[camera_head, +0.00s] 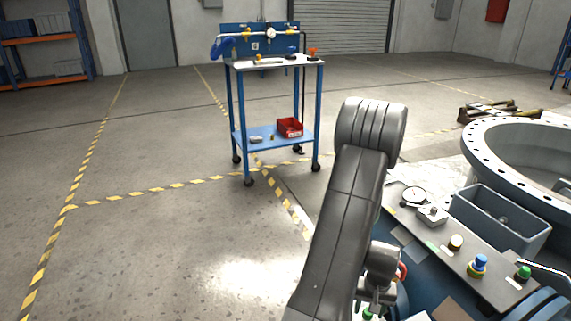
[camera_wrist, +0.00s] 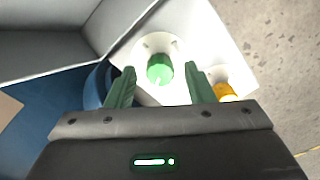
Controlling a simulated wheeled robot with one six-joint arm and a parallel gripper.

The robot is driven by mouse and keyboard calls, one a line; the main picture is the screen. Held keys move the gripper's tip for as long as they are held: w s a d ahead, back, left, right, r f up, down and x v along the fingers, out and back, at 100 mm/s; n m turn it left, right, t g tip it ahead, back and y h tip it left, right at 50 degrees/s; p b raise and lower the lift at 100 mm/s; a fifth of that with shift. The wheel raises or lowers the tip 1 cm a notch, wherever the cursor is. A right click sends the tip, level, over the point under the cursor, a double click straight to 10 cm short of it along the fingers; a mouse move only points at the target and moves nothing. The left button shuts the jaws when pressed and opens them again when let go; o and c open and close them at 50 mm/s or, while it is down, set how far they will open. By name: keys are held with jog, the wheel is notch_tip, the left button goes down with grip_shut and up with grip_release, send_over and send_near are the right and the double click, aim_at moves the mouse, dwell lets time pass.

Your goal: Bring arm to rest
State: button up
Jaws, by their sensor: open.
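My gripper (camera_wrist: 160,72) is open, with its two dark green fingers apart and nothing held between them. In the wrist view a green knob (camera_wrist: 160,68) on a white plate (camera_wrist: 185,32) appears between the fingertips, with a visible gap on each side. Its depth from the fingers is unclear. In the head view my arm (camera_head: 345,220) is bent and reaches down at the lower middle. My gripper's end there is low at the bottom edge and mostly hidden behind the arm.
An orange knob (camera_wrist: 227,92) is right of the fingers. On the right, a panel (camera_head: 440,250) carries a gauge (camera_head: 413,196) and several coloured knobs, beside a grey bin (camera_head: 500,222) and large flanged ring (camera_head: 483,137). A blue cart (camera_head: 240,133) stands farther back; floor at left is clear.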

jog(key=m, duration=0.4)
jog(key=shift+m, duration=0.4)
